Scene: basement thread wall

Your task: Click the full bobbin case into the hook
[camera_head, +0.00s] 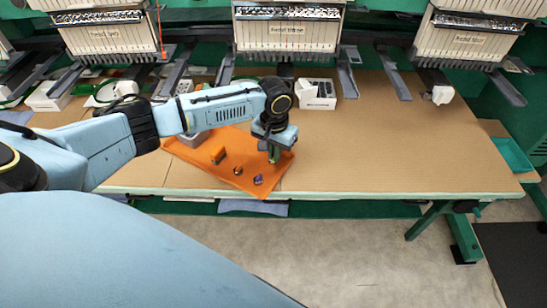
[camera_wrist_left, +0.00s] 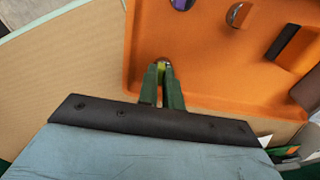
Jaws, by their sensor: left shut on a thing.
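My left gripper (camera_head: 273,155) points down over the right side of the orange tray (camera_head: 205,167). In the left wrist view its green fingers (camera_wrist_left: 163,85) are shut on a small piece with a yellow-green part and a metallic end (camera_wrist_left: 163,64), which looks like the full bobbin case; the fingers hide most of it. A silver bobbin case (camera_head: 238,170) and a purple-threaded piece (camera_head: 258,180) lie apart on the tray. They also show at the top of the left wrist view. I cannot make out the hook. My right gripper is not in view.
An orange-and-dark block (camera_head: 218,155) lies on the tray. A white box with dark slots (camera_head: 317,93) stands behind. Embroidery heads (camera_head: 288,30) with arms over the table line the back. The table's right half (camera_head: 410,150) is clear. A teal bin (camera_head: 512,153) is at far right.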

